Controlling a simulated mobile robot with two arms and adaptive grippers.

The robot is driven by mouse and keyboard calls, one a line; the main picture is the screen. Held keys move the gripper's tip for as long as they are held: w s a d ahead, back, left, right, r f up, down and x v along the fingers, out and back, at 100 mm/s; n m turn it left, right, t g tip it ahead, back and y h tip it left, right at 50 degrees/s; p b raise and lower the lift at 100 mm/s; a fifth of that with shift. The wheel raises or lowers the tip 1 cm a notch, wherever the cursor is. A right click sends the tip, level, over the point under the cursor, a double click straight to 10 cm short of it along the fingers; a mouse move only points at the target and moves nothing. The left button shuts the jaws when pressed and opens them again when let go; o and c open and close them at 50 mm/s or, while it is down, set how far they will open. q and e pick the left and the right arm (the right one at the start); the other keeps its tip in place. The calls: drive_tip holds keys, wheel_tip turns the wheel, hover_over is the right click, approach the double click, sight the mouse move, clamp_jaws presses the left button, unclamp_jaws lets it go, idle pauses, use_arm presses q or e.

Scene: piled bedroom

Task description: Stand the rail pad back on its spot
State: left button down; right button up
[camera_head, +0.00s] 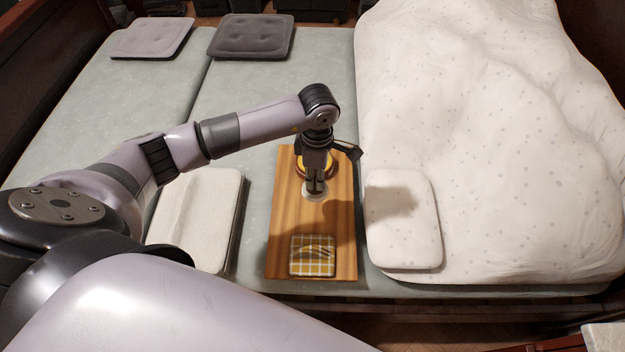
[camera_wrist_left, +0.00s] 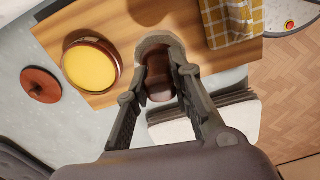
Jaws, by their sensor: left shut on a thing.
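Several pads are in the head view; I cannot tell which is the rail pad. A plain white pad (camera_head: 205,220) lies left of the wooden board (camera_head: 283,220), and a dotted white pad (camera_head: 404,225) lies right of it. A lilac cushion (camera_head: 152,38) and a dark grey cushion (camera_head: 252,37) lie flat at the far end. My left gripper (camera_head: 315,186) is low over the board, apart from these pads. In the left wrist view its fingers (camera_wrist_left: 160,88) are shut on a small brownish, rounded thing with a pale rim, mostly hidden. My right gripper is out of view.
A yellow-topped round thing (camera_wrist_left: 92,66) stands on the board close to the left gripper. A checked cloth (camera_head: 312,256) lies at the board's near end. A reddish round thing (camera_wrist_left: 40,85) is beyond the board. A dotted white quilt (camera_head: 480,90) fills the right side.

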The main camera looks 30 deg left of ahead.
sight(314, 193)
use_arm(q)
drive_tip(key=shift+a+f+n, duration=0.3)
drive_tip(key=shift+f+n, duration=0.5)
drive_tip(key=shift+f, duration=0.1)
drive_tip(key=shift+f+b, duration=2)
drive_tip(key=shift+f, duration=1.05)
drive_tip(key=shift+f+b, duration=0.3)
drive_tip(key=shift+b, duration=0.1)
drive_tip(key=shift+f, duration=0.1)
drive_tip(key=shift+f+b, duration=0.4)
drive_tip(key=shift+b, duration=0.05)
drive_tip(key=shift+f, duration=0.2)
